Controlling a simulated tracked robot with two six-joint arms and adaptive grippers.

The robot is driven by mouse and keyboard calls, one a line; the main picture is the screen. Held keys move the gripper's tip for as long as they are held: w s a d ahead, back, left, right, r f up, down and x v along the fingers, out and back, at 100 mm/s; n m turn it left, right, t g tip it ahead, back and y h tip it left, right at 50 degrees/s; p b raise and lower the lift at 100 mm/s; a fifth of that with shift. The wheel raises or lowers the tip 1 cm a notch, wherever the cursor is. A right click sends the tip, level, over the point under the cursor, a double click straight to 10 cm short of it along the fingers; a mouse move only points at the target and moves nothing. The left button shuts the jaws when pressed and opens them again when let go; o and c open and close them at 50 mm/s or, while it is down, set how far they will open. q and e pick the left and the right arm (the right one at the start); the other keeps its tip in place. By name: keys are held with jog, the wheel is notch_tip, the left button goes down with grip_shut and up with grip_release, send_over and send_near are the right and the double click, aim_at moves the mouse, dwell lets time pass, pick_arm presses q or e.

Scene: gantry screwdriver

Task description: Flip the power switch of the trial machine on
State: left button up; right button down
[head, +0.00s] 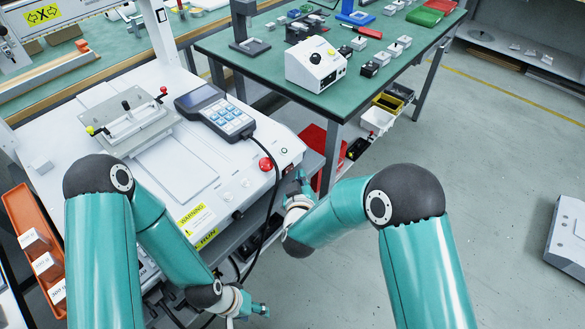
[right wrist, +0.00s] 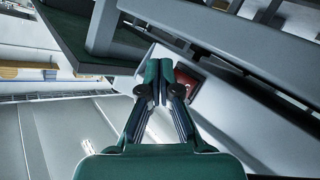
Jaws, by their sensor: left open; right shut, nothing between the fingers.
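My right gripper (head: 301,178) is beside the machine's right front corner. In the right wrist view its fingers (right wrist: 160,72) are together and empty. Just right of the fingertips there is a dark red part in a recess (right wrist: 190,78) of a pale panel, partly hidden by a finger; it looks like the power switch, but its position cannot be read. My left gripper (head: 252,307) is open and empty, low in front of the machine.
A handheld control panel (head: 215,110) lies on the machine, its black cable (head: 272,215) hanging down the front near my arms. A green-topped table (head: 345,95) stands behind on the right. An orange tray (head: 32,235) sits at the left. The floor at right is mostly clear.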

jog(key=shift+w+a, duration=0.1)
dwell(0.4)
jog(key=shift+w+a+r, duration=0.1)
jog(key=shift+w+a, duration=0.1)
jog(key=shift+w+a, duration=0.2)
dwell(0.8)
dwell(0.3)
jog(key=shift+s+d+b, duration=0.35)
jog(key=shift+s+d, duration=0.15)
jog(key=shift+d, duration=0.05)
jog(key=shift+s+d+b, duration=0.5)
jog(key=shift+s+d, duration=1.25)
jog(key=shift+d, duration=0.05)
